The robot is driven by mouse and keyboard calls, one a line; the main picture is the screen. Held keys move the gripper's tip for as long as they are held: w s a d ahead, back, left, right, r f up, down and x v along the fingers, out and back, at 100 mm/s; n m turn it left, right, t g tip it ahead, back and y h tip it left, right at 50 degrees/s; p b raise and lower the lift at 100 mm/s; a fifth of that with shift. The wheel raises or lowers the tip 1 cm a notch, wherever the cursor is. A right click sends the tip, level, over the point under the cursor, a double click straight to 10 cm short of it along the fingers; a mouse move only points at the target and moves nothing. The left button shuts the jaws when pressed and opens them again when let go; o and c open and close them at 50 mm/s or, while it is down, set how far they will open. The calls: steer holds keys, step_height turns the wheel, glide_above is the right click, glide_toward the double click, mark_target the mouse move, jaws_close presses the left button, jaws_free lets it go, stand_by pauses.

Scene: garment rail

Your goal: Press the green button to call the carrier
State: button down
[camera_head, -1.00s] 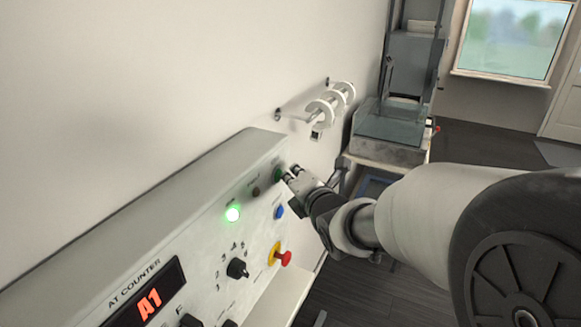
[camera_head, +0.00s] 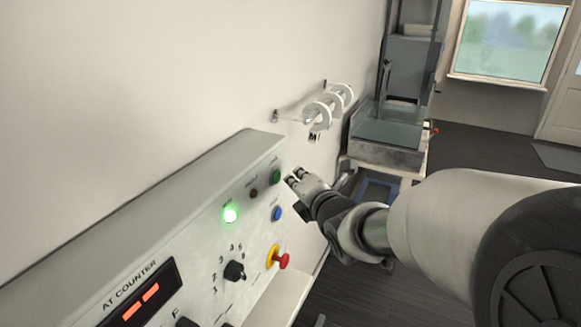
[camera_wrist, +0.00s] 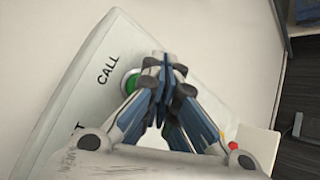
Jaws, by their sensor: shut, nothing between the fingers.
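The green button (camera_head: 276,176) sits at the upper right end of the control panel (camera_head: 200,203). In the wrist view the green button (camera_wrist: 132,82) shows beside the word CALL, partly hidden behind my fingers. My gripper (camera_head: 293,176) is shut and empty. In the head view its tips are just right of the green button, with a small gap between them. A green lamp (camera_head: 230,215) is lit on the panel. The counter display (camera_head: 141,303) shows two red dashes.
A blue button (camera_head: 277,214), a red stop knob (camera_head: 282,261) on yellow and a black rotary knob (camera_head: 235,270) are close below. A white rail with rings (camera_head: 322,107) is on the wall. A machine on a stand (camera_head: 388,140) stands behind.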

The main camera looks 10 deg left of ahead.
steer(key=shift+s+d, duration=0.3)
steer(key=shift+d, duration=0.45)
steer(key=shift+s+d, duration=0.25)
steer(key=shift+d, duration=0.55)
steer(key=shift+s+d, duration=0.3)
steer(key=shift+d, duration=0.45)
steer(key=s+d+f+m+g+h+b, duration=0.25)
steer(key=s+d+m+h, duration=0.45)
steer(key=s+d+m, duration=0.75)
steer(key=s+f+m+g, duration=0.3)
steer(key=s+m, duration=0.4)
steer(key=s, duration=0.2)
steer(key=s+f+m+g, duration=0.3)
steer(key=s+m, duration=0.5)
steer(key=s, duration=0.1)
steer(key=shift+s+f+g, duration=0.3)
steer(key=shift+s+g, duration=0.05)
steer(key=shift+d, duration=0.1)
stand_by(2.0)
